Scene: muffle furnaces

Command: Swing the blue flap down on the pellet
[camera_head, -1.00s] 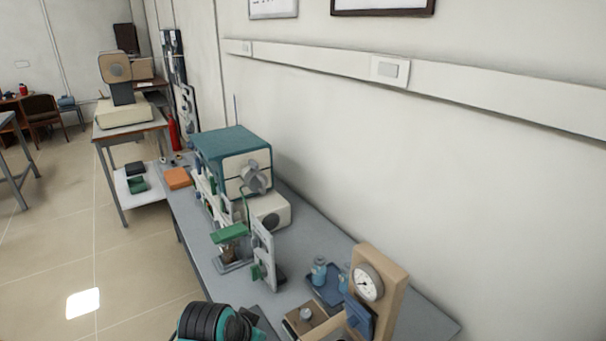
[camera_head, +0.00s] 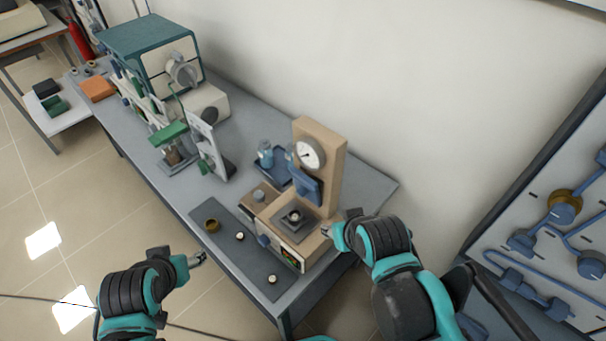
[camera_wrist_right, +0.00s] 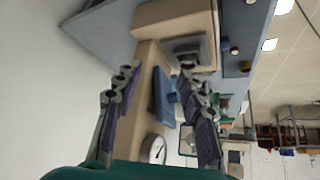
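A tan press (camera_head: 330,170) with a round gauge stands at the table's near end. Its blue flap (camera_head: 307,186) is raised against the column, below the gauge. A small round pellet (camera_head: 294,216) appears to sit on the dark plate in the press base. My right gripper (camera_head: 338,228) is just right of the base. In the right wrist view my gripper (camera_wrist_right: 155,75) is open, with the blue flap (camera_wrist_right: 163,97) seen between its spread fingers; contact cannot be told. My left gripper (camera_head: 196,257) is left of the table's front edge, too small to read.
A dark mat (camera_head: 225,240) with a brass cup (camera_head: 212,226) and small round pieces lies left of the press. A blue tray (camera_head: 272,168) with bottles stands behind. A teal furnace (camera_head: 150,55) is farther along the table. A pipe panel (camera_head: 555,220) stands right.

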